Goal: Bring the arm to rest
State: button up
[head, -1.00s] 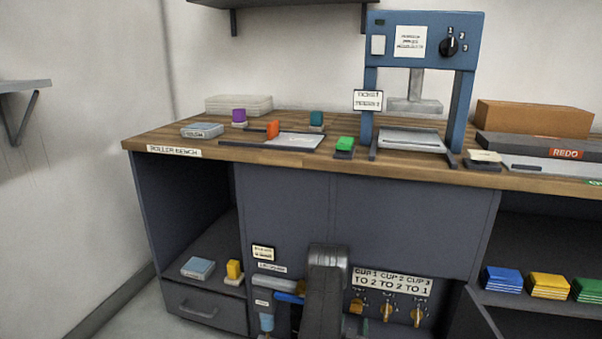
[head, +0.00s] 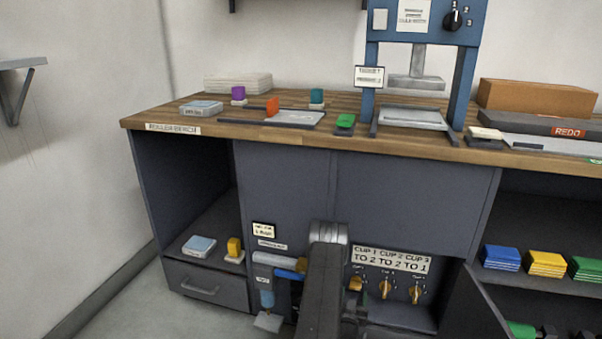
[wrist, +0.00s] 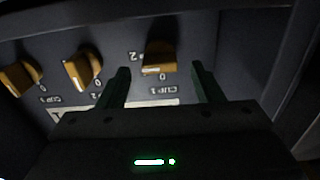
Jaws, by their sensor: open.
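My arm (head: 325,285) rises in front of the bench's lower cabinet in the head view; my gripper is hidden there behind or below it. In the wrist view my gripper (wrist: 160,68) is open, its two dark fingers apart. The yellow CUP 1 knob (wrist: 159,55) appears between the fingertips, with nothing seen gripped; whether the fingers touch it I cannot tell. The CUP 2 knob (wrist: 80,68) and CUP 3 knob (wrist: 20,77) lie to the left in this upside-down view.
The wooden bench top (head: 250,131) carries a blue press (head: 467,80), a green block (head: 345,121) and other small items. An open cabinet door (head: 475,305) stands right of the knobs. Blue and yellow stacks sit on the right shelf.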

aim_at(355, 289)
jog(key=x, duration=0.3)
jog(key=shift+b, duration=0.3)
jog(key=n, duration=0.4)
jog(key=shift+s, duration=0.1)
jog(key=n, duration=0.5)
jog(key=p+v, duration=0.4)
jog(key=v, duration=0.8)
jog(key=shift+r, duration=0.1)
jog(key=shift+a, duration=0.1)
